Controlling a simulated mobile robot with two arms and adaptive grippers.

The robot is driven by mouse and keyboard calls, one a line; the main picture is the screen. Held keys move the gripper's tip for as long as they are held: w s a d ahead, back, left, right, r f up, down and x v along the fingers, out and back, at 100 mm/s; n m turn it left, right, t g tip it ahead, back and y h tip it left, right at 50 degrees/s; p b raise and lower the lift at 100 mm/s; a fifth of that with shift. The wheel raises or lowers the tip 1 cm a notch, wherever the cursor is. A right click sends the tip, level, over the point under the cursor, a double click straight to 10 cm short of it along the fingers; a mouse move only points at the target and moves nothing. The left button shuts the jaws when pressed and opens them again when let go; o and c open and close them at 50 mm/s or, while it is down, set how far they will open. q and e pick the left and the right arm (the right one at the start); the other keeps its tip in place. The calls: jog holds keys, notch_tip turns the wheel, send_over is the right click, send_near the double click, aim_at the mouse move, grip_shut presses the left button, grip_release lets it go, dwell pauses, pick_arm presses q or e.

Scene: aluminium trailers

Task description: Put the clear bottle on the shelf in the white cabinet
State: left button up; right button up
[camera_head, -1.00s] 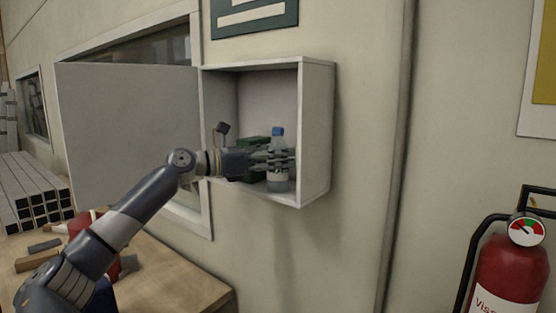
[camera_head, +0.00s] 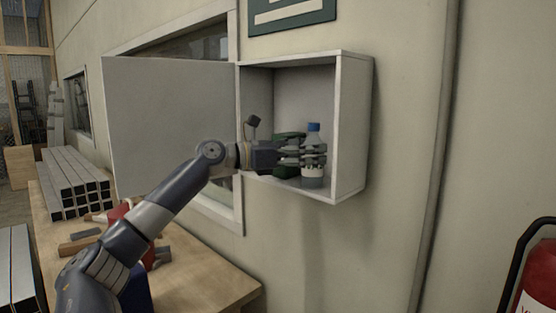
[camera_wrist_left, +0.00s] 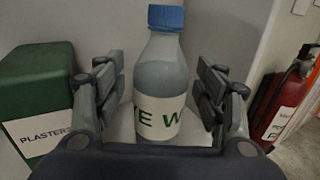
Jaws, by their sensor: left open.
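The white cabinet (camera_head: 354,130) hangs on the wall with its door (camera_head: 170,125) swung open to the left. The clear bottle (camera_head: 313,175) with a blue cap stands upright inside, near the right side. My left gripper (camera_head: 314,158) reaches into the cabinet at the bottle's height. In the left wrist view the bottle (camera_wrist_left: 161,75) stands between the open fingers (camera_wrist_left: 163,100), with gaps visible on both sides. The bottle's base is hidden behind the gripper there. My right gripper is not in view.
A green plasters box (camera_wrist_left: 38,95) stands left of the bottle inside the cabinet; it also shows in the head view (camera_head: 290,140). A wooden workbench (camera_head: 215,283) with tools is below left. A fire extinguisher (camera_head: 535,275) is at the right.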

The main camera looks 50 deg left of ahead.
pick_arm(q)
jog(key=b+v, duration=0.8)
jog(key=v, duration=0.2)
jog(key=shift+s, duration=0.4)
jog(key=shift+a, duration=0.1)
